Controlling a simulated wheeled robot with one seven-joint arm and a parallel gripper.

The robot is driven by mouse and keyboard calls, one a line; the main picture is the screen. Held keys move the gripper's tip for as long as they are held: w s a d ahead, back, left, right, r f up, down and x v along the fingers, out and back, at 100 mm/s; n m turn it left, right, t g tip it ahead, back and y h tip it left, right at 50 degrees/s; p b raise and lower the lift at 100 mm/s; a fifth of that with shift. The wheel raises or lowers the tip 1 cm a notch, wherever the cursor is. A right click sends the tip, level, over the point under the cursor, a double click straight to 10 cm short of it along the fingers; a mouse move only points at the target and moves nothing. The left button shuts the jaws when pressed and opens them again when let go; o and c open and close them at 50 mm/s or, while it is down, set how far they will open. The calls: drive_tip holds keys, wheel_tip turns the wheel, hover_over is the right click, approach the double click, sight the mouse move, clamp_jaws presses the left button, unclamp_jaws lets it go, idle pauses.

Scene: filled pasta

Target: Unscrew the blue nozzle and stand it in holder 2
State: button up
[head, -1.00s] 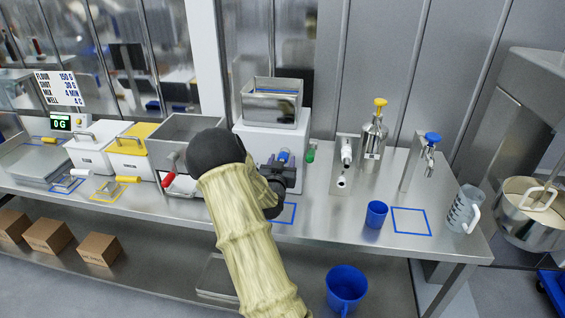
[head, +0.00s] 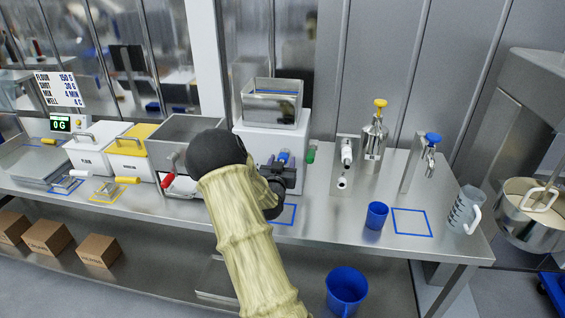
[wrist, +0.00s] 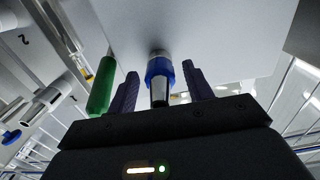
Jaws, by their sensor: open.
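The blue nozzle (wrist: 160,75) sits on the front of the white machine (head: 300,135), and it also shows small in the head view (head: 283,156). My gripper (wrist: 160,88) is open, with one dark finger on each side of the nozzle and visible gaps between. In the head view my gripper (head: 284,168) is at the machine's front, partly hidden by my arm. A holder plate marked 2 (wrist: 28,45) is at the left of the wrist view; the head view shows the stand with white nozzles (head: 344,165).
A green part (wrist: 102,86) is close beside my gripper's left finger in the wrist view. On the counter stand a steel dispenser (head: 373,137), a blue cup (head: 376,215), a blue-knobbed tap (head: 428,150) and a measuring jug (head: 464,210).

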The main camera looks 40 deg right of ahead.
drive_tip(key=c, duration=1)
drive_tip(key=n, duration=0.5)
drive_tip(key=shift+a, duration=0.1)
drive_tip(key=n, duration=0.6)
drive_tip(key=shift+p, duration=0.35)
drive_tip(key=shift+n, duration=0.3)
drive_tip(key=n, duration=1)
drive_tip(key=shift+n, duration=0.7)
